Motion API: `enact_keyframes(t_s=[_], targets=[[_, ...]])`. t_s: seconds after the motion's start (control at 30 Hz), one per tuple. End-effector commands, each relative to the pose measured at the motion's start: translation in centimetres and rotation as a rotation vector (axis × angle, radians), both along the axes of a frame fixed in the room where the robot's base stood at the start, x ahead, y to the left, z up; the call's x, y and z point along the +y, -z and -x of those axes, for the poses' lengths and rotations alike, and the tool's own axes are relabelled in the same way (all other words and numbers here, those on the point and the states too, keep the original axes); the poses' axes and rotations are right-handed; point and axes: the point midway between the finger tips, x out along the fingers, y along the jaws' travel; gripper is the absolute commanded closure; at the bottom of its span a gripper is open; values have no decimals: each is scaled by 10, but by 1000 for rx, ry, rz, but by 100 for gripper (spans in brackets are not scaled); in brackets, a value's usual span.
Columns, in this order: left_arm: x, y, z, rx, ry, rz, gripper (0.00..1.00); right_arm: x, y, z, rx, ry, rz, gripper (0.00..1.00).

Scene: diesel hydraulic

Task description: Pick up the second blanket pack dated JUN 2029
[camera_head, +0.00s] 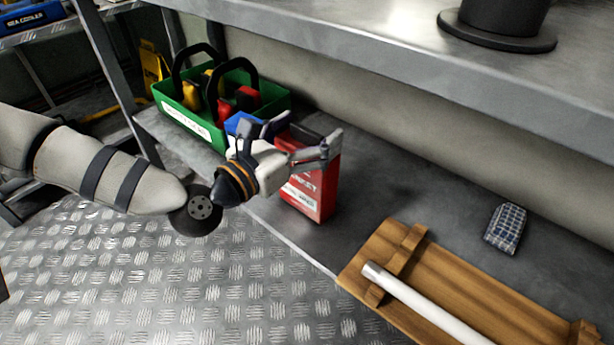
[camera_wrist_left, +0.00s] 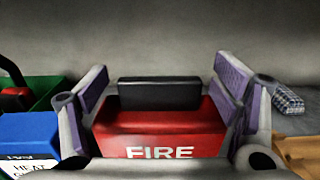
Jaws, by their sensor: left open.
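A red pack (camera_head: 322,190) stands upright on the grey shelf, with a pale label low on its front that is too small to read for a date. In the left wrist view the red pack (camera_wrist_left: 160,133) shows the word FIRE and a black top piece. My left gripper (camera_head: 308,138) is at the top of this pack, open. In the left wrist view its two fingers (camera_wrist_left: 168,88) appear on either side of the pack's top; whether they touch it I cannot tell. No other red pack of this kind is distinguishable. My right gripper is not in view.
A blue box (camera_head: 240,123) stands close left of the pack, beside a green tote (camera_head: 203,128) with black handles. A wooden board (camera_head: 480,290) with a white tube (camera_head: 430,308) and a checked cloth item (camera_head: 505,228) lie right. An upper shelf (camera_head: 400,60) overhangs behind.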

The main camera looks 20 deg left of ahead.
Motion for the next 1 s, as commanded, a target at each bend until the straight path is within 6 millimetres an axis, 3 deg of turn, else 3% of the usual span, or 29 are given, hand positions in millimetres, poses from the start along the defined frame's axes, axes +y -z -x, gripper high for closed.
enact_keyframes(t_s=[0.07, 0.43, 0.77, 1.0], targets=[[0, 0, 0, 0, 0, 0, 18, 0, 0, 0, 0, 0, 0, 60], [0, 0, 1, 1, 0, -1, 100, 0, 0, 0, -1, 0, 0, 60], [-1, -5, 0, -4, 0, -1, 100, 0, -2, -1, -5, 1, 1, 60], [-13, -29, 0, -6, 2, 1, 100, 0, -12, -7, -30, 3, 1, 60]])
